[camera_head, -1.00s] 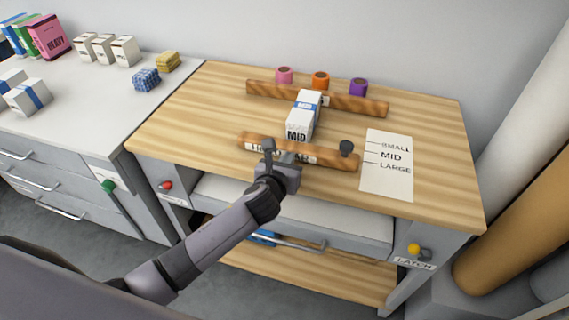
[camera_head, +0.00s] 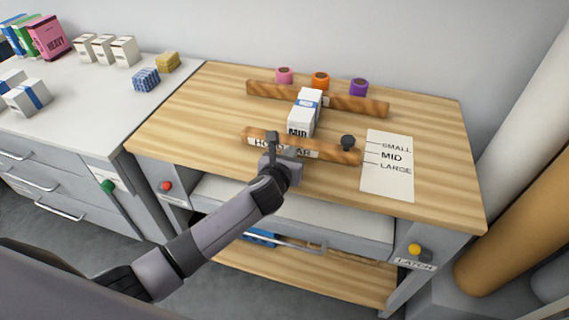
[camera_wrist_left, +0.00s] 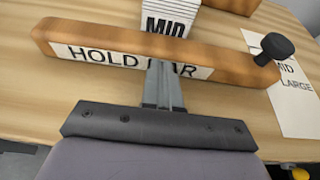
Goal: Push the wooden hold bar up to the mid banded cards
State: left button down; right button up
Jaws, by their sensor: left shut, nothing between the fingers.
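The wooden hold bar (camera_head: 330,151) lies across the table, with a HOLD BAR label on its front face and a black knob (camera_head: 348,142) near its right end. The white banded cards marked MID (camera_head: 303,112) stand just behind the bar's middle. The bar hides the foot of their front face, so I cannot tell whether they touch. My left gripper (camera_head: 281,146) is shut and empty. In the left wrist view its fingertips (camera_wrist_left: 163,84) are against or very near the front face of the bar (camera_wrist_left: 110,48), over the label. My right gripper is not in view.
A back wooden rail (camera_head: 262,89) crosses behind the cards, with pink, orange and purple rolls beyond it. A size sheet marked SMALL, MID, LARGE (camera_head: 388,181) lies to the right. A white counter with boxes (camera_head: 90,95) is left. Yellow (camera_head: 414,250) and red knobs are on the table front.

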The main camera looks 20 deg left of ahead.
pick_arm(q)
jog(key=shift+w+d+b, duration=0.1)
jog(key=shift+w+b, duration=0.4)
jog(key=shift+w, duration=1.1)
jog(key=s+r+p, duration=0.1)
jog(key=s+p, duration=0.1)
jog(key=p, duration=0.1)
jog(key=shift+s+r, duration=0.15)
jog(key=shift+r, duration=0.2)
jog(key=shift+p+v, duration=0.85)
jog(key=shift+v, duration=0.7)
jog(key=shift+r, duration=0.1)
